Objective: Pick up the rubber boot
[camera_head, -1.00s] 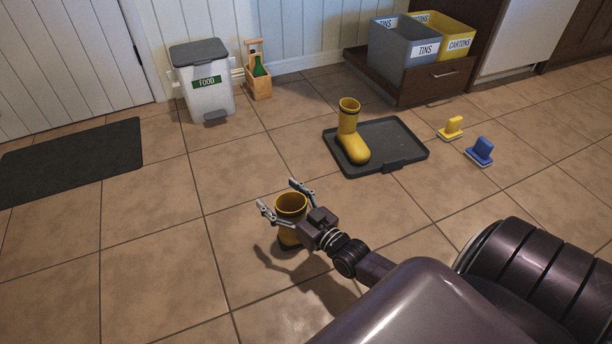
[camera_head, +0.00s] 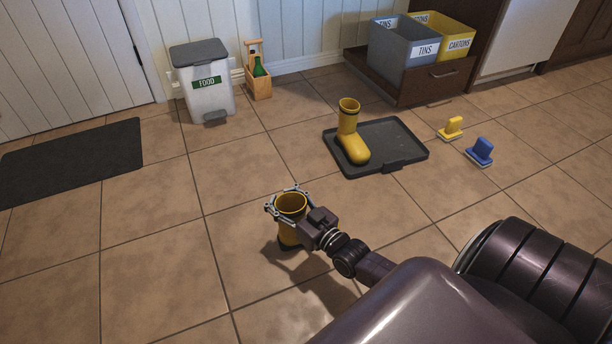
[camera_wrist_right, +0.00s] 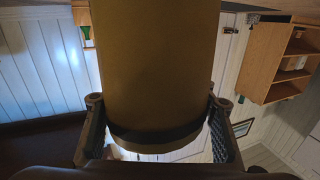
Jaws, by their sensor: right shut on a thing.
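A yellow rubber boot (camera_head: 290,232) stands upright on the tiled floor, its open top facing up. My right gripper (camera_head: 281,196) is shut around its upper shaft, one finger on each side just below the rim. In the right wrist view, the boot's shaft (camera_wrist_right: 155,60) fills the middle between the two fingers (camera_wrist_right: 158,125), with a dark band near its edge. The boot's foot is mostly hidden. A second yellow boot (camera_head: 350,135) stands on a black boot tray (camera_head: 400,145) farther back. My left gripper is not in view.
A blue brush (camera_head: 481,151) and a yellow brush (camera_head: 451,128) lie right of the tray. A food bin (camera_head: 205,95), a wooden caddy (camera_head: 259,86) and a drawer with sorting boxes (camera_head: 430,82) line the back. A dark mat (camera_head: 70,160) lies left. Floor left of the held boot is clear.

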